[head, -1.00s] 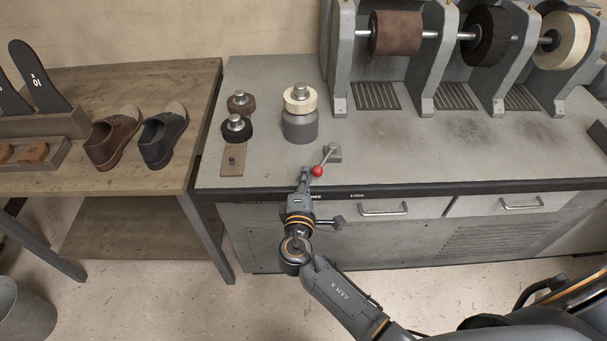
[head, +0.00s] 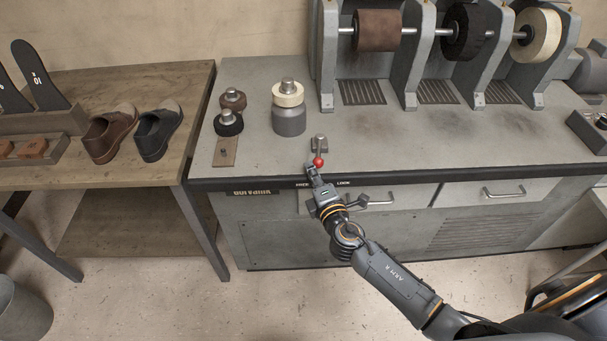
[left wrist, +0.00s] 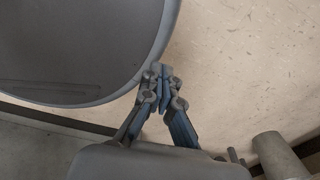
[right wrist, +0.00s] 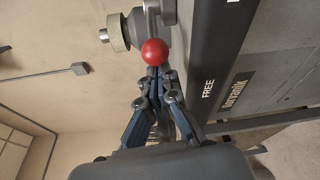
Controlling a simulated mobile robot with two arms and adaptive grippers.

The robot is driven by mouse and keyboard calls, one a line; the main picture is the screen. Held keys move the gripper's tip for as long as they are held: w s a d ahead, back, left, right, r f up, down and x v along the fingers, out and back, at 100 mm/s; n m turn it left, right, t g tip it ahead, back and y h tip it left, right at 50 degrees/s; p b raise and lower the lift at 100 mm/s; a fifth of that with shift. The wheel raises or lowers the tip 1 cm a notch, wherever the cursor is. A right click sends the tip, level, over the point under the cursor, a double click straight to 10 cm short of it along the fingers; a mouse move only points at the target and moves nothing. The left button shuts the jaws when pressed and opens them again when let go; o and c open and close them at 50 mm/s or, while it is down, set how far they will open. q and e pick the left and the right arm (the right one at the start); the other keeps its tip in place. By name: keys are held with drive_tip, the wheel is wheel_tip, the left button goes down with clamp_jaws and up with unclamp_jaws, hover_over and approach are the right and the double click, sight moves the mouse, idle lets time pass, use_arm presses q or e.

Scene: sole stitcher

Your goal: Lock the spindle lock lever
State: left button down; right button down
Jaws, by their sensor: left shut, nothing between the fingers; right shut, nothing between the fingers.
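The spindle lock lever (head: 319,147) is a short metal arm with a red ball knob (head: 318,161) near the bench's front edge. It points almost straight out toward the front edge, between the FREE label and the LOCK label. My right gripper (head: 311,169) is shut and empty, with its fingertips at the knob's left front side. In the right wrist view the red knob (right wrist: 154,52) sits just beyond the shut fingertips (right wrist: 156,76); whether they touch is hard to tell. My left gripper (left wrist: 161,72) is shut and empty, seen only in the left wrist view.
The grinding machine (head: 412,70) fills the back right. Drawer handles (head: 503,193) stick out below the bench edge. Two shoes (head: 158,132) stand on the wooden table.

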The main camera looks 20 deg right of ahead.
sight(336, 178)
drive_tip(key=d+n+y, duration=0.1)
drive_tip(key=d+y+b, duration=0.1)
drive_tip(key=shift+s+f+n+y, duration=0.2)
drive_tip(key=shift+f+n+y, duration=0.1)
drive_tip(key=shift+n, duration=0.1)
drive_tip(key=shift+s+d+b, duration=0.25)
drive_tip(key=shift+d+b, duration=0.3)
drive_tip(key=shift+d, duration=0.05)
drive_tip(key=d+n+y, duration=0.1)
drive_tip(key=y, duration=0.1)
drive_tip(key=n+g+y+b, duration=0.1)
drive_tip(key=n+y, duration=0.1)
drive_tip(key=shift+s+d+g, duration=0.1)
drive_tip(key=shift+d+g, duration=0.2)
drive_tip(key=shift+d, duration=0.1)
drive_tip(key=shift+s+d+r+b, duration=0.1)
drive_tip(key=shift+s+d+b, duration=0.05)
drive_tip(key=shift+d+b, duration=0.55)
drive_tip(key=shift+d, duration=0.65)
use_arm(q)
drive_tip(key=f, duration=0.5)
drive_tip(key=shift+w, duration=0.4)
use_arm(e)
drive_tip(key=shift+d+r, duration=0.1)
drive_tip(key=shift+w+d, duration=0.2)
drive_tip(key=shift+a, duration=0.1)
